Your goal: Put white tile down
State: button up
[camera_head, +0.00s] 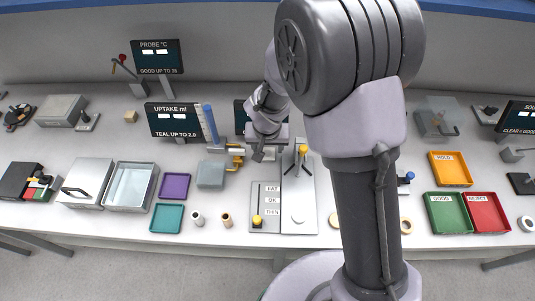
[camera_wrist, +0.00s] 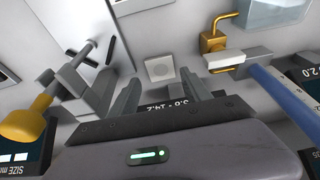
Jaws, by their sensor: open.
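The white tile (camera_wrist: 160,68) is a small, pale square with a round mark on its face. In the wrist view it lies on the light worktop, just beyond the fingertips. In the head view my gripper (camera_head: 258,154) is low over the middle of the bench, between the yellow-jawed fixture and the grey gauge plate. I cannot make out the tile clearly there.
A yellow clamp (camera_wrist: 213,42) and a blue scale (camera_wrist: 290,98) stand to the right in the wrist view. A yellow-knobbed lever (camera_wrist: 25,125) is at left.

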aim_at(268, 154)
jog(key=b+x, duration=0.1)
jog(key=x, duration=0.3)
jog(key=shift+w+a+f, duration=0.1)
jog(key=shift+a+f, duration=0.05)
jog(key=shift+f, duration=0.15)
jog(key=shift+r, duration=0.1)
grip_shut()
